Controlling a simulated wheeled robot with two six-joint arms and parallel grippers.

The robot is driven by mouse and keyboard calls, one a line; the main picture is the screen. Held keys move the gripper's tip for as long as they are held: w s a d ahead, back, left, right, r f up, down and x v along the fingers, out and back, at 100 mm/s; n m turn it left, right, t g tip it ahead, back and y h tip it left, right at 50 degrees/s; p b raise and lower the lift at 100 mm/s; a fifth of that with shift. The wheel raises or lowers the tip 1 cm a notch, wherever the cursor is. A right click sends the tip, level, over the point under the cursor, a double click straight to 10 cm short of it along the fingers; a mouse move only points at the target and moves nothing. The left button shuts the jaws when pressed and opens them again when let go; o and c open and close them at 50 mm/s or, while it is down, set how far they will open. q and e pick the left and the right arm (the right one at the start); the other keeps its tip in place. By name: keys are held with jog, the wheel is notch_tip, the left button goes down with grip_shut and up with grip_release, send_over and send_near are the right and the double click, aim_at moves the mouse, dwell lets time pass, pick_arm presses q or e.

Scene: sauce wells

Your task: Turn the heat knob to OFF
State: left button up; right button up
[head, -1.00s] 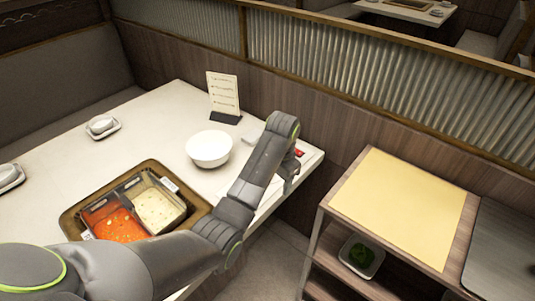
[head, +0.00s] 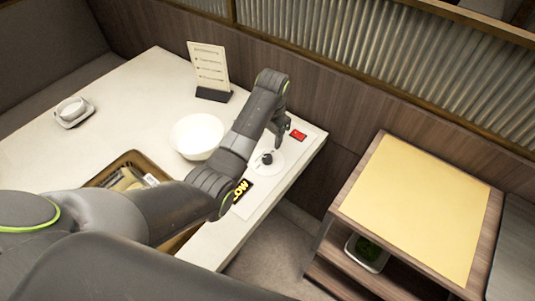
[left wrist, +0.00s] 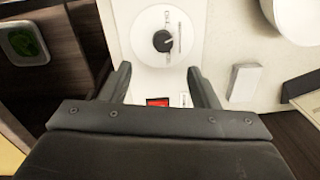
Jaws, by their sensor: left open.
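The heat knob (head: 267,158) is a small black dial on a round white plate at the table's right end. It shows from above in the left wrist view (left wrist: 162,41), with a pale mark on its right side. Small lettering beside it is too small to read surely. My left gripper (head: 282,118) is open and empty above the far side of the control panel (head: 262,186). In the left wrist view its two fingers (left wrist: 158,74) point toward the knob, which lies beyond the tips, apart from them. My right gripper is not in view.
A white bowl (head: 196,136) and a menu stand (head: 209,70) are to the left. The pot tray (head: 127,157) is partly hidden by my arm. A shelf cart (head: 415,205) stands right.

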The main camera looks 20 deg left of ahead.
pick_arm(q)
send_over(267, 157)
jog(key=f, duration=0.4)
jog(key=shift+s+d+f, duration=0.2)
jog(key=shift+s, duration=0.05)
notch_tip(267, 157, down, 4)
jog(key=shift+f, duration=0.15)
notch_tip(267, 157, down, 2)
jog(key=shift+w+a+b, duration=0.1)
jog(key=shift+b, duration=0.2)
jog(key=shift+f, duration=0.45)
jog(key=c, duration=1)
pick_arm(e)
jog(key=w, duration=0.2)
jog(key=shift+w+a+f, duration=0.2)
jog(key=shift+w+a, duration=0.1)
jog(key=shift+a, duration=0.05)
